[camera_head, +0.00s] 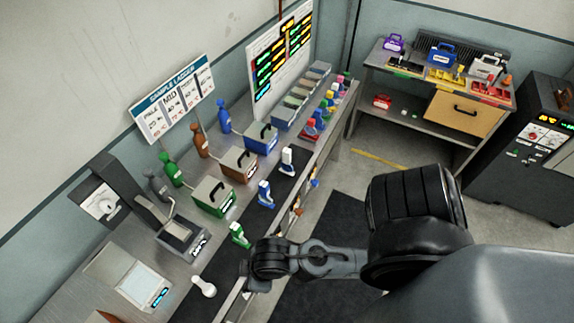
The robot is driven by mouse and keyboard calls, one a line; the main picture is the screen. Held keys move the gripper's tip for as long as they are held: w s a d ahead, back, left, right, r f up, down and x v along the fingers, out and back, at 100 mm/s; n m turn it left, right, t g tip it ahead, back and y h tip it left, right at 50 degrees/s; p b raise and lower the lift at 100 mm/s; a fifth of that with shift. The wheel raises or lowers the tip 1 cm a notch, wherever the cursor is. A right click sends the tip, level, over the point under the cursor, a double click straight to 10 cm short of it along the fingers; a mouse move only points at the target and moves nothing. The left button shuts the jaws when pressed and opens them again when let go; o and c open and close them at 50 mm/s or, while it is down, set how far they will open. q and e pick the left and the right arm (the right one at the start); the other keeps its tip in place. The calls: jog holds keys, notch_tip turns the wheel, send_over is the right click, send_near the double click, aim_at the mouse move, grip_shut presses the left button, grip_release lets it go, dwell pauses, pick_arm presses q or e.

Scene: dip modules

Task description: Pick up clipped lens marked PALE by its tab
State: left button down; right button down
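I cannot pick out for certain a clipped lens marked PALE; labels on the small parts are too small to read. Small upright pieces stand along the dark strip at the bench front: a green-and-white one (238,233), a blue-and-white one (265,194) and a white one (287,161). A white knobbed piece (203,287) stands nearer. The word PALE is legible on the SAMPLE LADDER board (175,98). My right arm comes in from the right, its gripper end (250,276) near the bench's front edge, beside the green-and-white piece. Its fingers are not clearly visible. My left gripper is not in view.
Green (213,196), brown (239,165) and blue (261,138) handled boxes line the bench, with coloured bottles behind. A grey device (180,234) and a scale-like unit (138,284) stand nearer. A second workbench (395,79) stands at the back right.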

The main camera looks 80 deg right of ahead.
dwell(0.4)
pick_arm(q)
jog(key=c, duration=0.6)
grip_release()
